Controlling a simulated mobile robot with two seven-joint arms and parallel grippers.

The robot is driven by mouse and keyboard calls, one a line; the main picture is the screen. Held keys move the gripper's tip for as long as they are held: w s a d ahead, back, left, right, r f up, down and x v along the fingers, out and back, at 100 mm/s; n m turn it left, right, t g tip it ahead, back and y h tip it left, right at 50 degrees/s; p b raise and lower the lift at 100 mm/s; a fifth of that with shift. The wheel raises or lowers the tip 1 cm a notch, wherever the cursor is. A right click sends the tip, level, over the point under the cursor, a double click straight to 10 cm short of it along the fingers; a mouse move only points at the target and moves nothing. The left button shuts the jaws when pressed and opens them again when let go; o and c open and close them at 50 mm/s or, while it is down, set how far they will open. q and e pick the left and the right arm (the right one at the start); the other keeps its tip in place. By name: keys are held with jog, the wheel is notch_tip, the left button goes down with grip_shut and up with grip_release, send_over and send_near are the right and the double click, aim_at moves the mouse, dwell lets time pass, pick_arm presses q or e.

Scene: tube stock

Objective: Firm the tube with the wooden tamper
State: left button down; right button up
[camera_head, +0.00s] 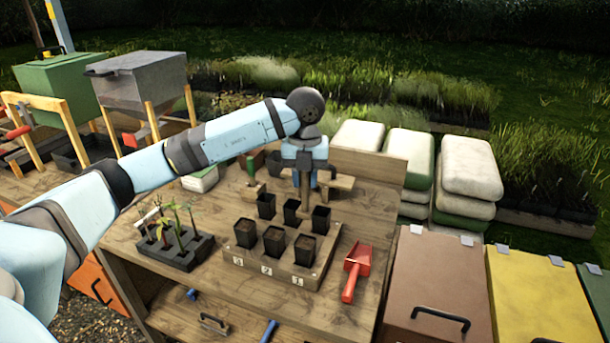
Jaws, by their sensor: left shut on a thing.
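My left gripper (307,178) points down over the back of the wooden rack, shut on the wooden tamper (305,197). The tamper's shaft hangs below the fingers, near the middle and right tubes of the back row. I cannot tell whether its lower end is inside a tube. Several black square tubes stand in the wooden rack (235,256) in two rows, among them the back middle tube (291,212), the back right tube (321,220) and the front right tube (304,251). The front tubes look filled with brown soil. My right gripper is not in view.
A red scoop (354,268) lies right of the rack. A dark tray (178,256) of seedlings stands at the left. Wooden pieces (338,184) are behind the gripper. Pale sacks (470,168) and a brown lidded bin (436,280) stand beyond the bench's right side.

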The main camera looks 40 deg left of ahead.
aim_at(305, 210)
pick_arm(q)
jog(key=shift+f+b, duration=1.4)
jog(key=shift+f, duration=1.15)
jog(key=shift+f+b, duration=0.5)
jog(key=shift+f, duration=0.35)
jog(key=shift+f, duration=0.2)
jog(key=shift+f+b, duration=0.45)
jog(key=shift+f, duration=0.05)
jog(key=shift+f, duration=0.25)
jog(key=shift+f+b, duration=0.55)
jog(key=shift+f, duration=0.05)
jog(key=shift+f+b, duration=0.4)
jog(key=shift+f, duration=0.3)
jog(key=shift+s+f, duration=0.1)
jog(key=shift+f, duration=0.1)
dwell(1.0)
